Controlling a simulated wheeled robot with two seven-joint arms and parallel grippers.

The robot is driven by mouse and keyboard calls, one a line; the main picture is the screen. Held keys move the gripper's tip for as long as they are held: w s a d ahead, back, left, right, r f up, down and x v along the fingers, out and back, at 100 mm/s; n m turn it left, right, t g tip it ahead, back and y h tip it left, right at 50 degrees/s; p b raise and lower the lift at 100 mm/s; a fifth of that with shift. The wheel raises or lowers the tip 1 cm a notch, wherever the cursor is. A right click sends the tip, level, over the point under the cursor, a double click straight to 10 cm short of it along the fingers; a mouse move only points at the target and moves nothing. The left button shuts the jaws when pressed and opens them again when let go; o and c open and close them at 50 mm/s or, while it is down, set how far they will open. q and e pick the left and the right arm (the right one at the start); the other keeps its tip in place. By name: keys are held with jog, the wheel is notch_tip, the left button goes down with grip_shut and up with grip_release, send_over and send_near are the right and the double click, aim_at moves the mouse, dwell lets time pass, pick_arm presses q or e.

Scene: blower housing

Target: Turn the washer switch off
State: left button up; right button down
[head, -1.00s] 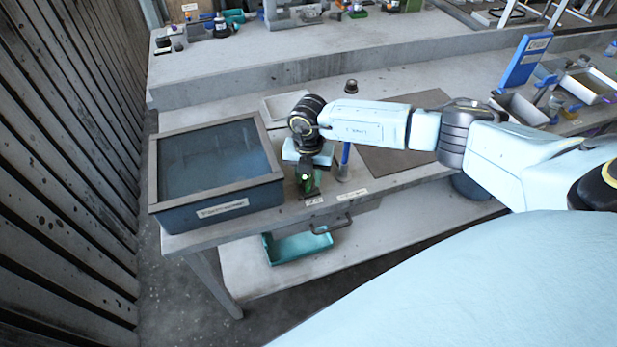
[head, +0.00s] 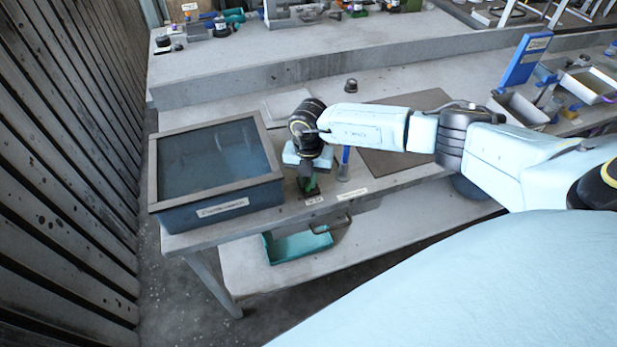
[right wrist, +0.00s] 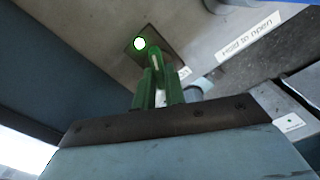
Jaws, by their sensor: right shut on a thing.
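The washer (head: 222,211) is a dark blue box with a grey frame and a dark glass lid, at the left of the bench in the head view. Just right of it, my right gripper (head: 311,186) points down at the bench front. In the right wrist view its green fingers (right wrist: 157,84) are shut at a small dark switch plate (right wrist: 172,58). A round lamp (right wrist: 139,43) on the plate glows white-green. The fingers hide most of the switch lever, so its position cannot be told. My left gripper is out of view.
A teal tray (head: 297,245) is on the lower shelf. A dark knob (head: 351,86) stands behind my arm.

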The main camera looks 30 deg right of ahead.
jog(key=shift+n, duration=0.4)
jog(key=n+b, duration=0.2)
jog(key=n, duration=0.2)
jog(key=shift+d+n, duration=0.15)
jog(key=shift+n, duration=0.25)
jog(key=n+b, duration=0.2)
jog(key=n, duration=0.4)
jog(key=shift+d, duration=0.15)
jog(key=shift+r+b, duration=0.1)
jog(key=shift+b, duration=0.2)
jog(key=c, duration=1.5)
grip_release()
jog(key=shift+o, duration=0.2)
notch_tip(320, 180, up, 13)
jog(key=shift+r, duration=0.15)
